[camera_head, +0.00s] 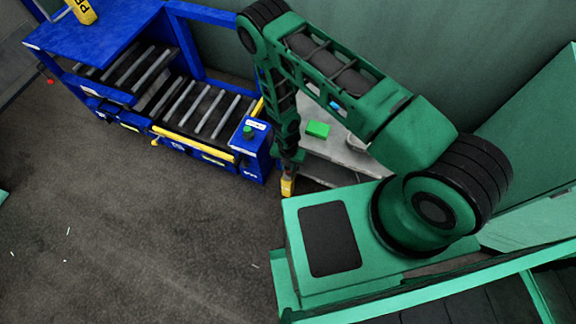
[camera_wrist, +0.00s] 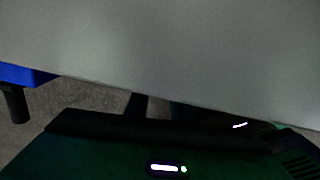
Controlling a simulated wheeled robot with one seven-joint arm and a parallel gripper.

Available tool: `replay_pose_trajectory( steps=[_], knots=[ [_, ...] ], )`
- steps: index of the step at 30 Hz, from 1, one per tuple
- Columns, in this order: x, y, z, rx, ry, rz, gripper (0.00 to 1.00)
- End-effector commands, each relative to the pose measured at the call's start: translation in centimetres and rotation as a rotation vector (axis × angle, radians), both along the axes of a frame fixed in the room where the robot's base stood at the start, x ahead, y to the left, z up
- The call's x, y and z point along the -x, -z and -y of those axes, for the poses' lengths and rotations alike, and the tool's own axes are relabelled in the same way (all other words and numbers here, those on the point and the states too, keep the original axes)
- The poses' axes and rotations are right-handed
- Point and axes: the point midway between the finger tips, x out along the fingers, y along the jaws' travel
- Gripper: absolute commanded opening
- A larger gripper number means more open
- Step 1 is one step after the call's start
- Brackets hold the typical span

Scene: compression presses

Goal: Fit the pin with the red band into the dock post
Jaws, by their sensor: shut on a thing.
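My gripper (camera_head: 288,182) hangs at the lower end of my green arm, beside the right end of the blue press and close to the grey bench. A small yellow piece shows at its tip; I cannot tell if it is a fingertip or part of what is held. In the wrist view no fingers or pin can be seen; a plain grey surface (camera_wrist: 180,50) fills the upper part. I cannot identify the dock post in either view.
The blue press (camera_head: 95,38) with a roller bed (camera_head: 185,100) stands at the upper left. A green button (camera_head: 248,132) sits on its right corner. A green block (camera_head: 317,129) lies on the grey bench (camera_head: 345,152), partly behind my arm. Open floor (camera_head: 140,230) lies left.

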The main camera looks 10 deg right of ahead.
Motion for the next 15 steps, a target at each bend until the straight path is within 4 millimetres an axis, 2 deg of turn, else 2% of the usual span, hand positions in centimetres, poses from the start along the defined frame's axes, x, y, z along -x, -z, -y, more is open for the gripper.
replay_pose_trajectory(
  steps=[15],
  knots=[
    [0.0,1.1,0.0,0.000,0.000,0.000,0.00]
  ],
)
